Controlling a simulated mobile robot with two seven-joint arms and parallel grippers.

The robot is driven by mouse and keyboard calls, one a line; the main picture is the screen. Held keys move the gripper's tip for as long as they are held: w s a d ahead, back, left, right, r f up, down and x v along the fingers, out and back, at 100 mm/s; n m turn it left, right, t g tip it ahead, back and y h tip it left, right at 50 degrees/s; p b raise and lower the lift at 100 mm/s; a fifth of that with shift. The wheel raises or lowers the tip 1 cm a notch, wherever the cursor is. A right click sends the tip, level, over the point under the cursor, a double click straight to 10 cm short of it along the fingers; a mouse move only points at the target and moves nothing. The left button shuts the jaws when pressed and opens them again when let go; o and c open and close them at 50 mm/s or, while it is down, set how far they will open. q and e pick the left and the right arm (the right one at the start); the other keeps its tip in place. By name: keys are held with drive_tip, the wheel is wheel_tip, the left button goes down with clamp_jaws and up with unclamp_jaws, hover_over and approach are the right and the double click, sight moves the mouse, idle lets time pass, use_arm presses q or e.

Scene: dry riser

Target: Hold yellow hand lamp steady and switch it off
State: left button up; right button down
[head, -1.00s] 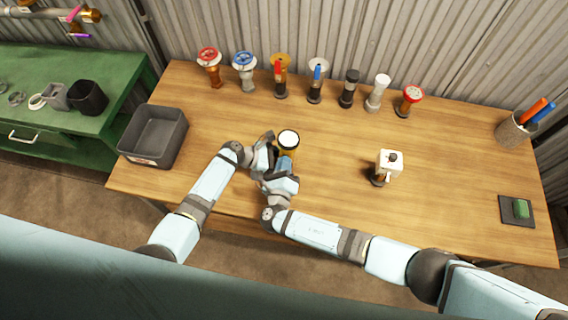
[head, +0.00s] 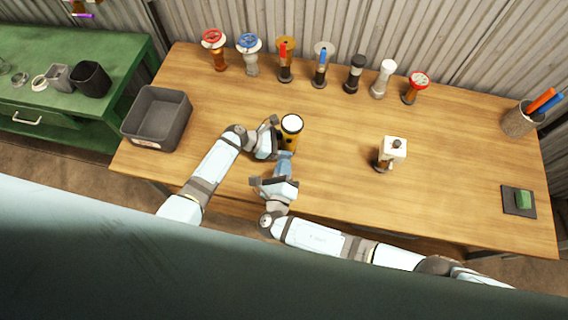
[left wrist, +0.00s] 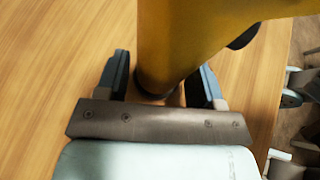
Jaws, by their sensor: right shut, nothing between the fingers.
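The yellow hand lamp (head: 290,138) stands upright on the wooden bench, left of centre, with its round white lens facing up. I cannot tell whether it is lit. My left gripper (head: 277,139) is at its left side. In the left wrist view, the yellow lamp body (left wrist: 165,45) passes between the two fingers of my left gripper (left wrist: 162,84), which look closed around it low down. A dark knob (left wrist: 244,36) shows on the lamp's right side. My right gripper (head: 283,166) is just in front of the lamp, shut and empty, apparently apart from it.
A grey bin (head: 157,117) stands at the bench's left. Several valves and fittings line the back, including a red-wheeled one (head: 214,48). A white-topped fitting (head: 392,150) stands right of centre.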

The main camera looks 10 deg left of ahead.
use_arm(q)
drive_tip(key=o, duration=0.3)
drive_tip(key=v, duration=1.2)
drive_tip(key=shift+f, duration=0.1)
